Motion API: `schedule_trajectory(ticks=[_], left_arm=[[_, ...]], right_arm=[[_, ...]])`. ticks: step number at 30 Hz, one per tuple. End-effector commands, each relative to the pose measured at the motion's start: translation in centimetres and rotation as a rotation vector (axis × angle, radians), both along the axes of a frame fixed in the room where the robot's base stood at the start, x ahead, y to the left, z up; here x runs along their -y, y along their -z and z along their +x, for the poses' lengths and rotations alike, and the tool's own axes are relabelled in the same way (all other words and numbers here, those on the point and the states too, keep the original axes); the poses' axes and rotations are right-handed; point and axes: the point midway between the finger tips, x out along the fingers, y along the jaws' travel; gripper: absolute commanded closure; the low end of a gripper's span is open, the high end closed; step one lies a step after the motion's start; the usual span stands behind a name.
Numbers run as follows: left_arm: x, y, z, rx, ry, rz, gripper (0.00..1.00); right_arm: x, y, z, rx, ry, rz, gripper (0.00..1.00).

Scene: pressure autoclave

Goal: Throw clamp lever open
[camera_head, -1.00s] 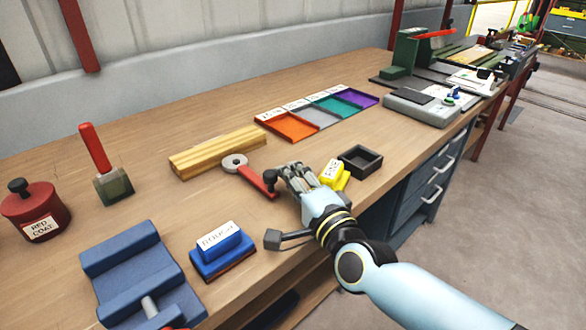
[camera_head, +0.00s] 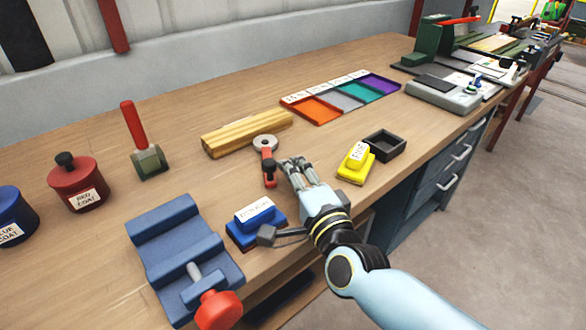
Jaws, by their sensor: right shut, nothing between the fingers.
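The clamp lever (camera_head: 267,165) is a red bar that runs from a grey round hub (camera_head: 265,142) toward the front of the bench. My right gripper (camera_head: 290,171) is shut and empty. Its fingertips are close to the right side of the lever, near the knob; I cannot tell if they touch it. A wooden block (camera_head: 240,133) lies just behind and to the left of the hub. My left gripper is not in view.
A blue block (camera_head: 262,211) and a blue vise (camera_head: 178,243) stand at the near left. A yellow block (camera_head: 356,163) and a black tray (camera_head: 385,145) lie to the right. Coloured trays (camera_head: 345,97) are behind.

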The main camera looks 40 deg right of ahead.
Motion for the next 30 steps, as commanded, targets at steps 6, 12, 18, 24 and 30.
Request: schedule_trajectory(ticks=[6,12,18,24,30], left_arm=[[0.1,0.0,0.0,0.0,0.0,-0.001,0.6],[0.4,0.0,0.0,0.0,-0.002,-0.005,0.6],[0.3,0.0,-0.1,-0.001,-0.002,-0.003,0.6],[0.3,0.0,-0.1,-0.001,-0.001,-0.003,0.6],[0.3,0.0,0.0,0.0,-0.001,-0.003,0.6]], right_arm=[[0.0,0.0,0.0,0.0,0.0,0.0,1.0],[0.0,0.0,0.0,0.0,0.0,0.0,1.0],[-0.2,0.1,-0.8,-0.001,0.0,-0.002,1.0],[-0.9,0.2,-4.4,-0.004,0.001,0.0,1.0],[-1.7,0.3,-8.6,-0.004,0.001,0.0,1.0]])
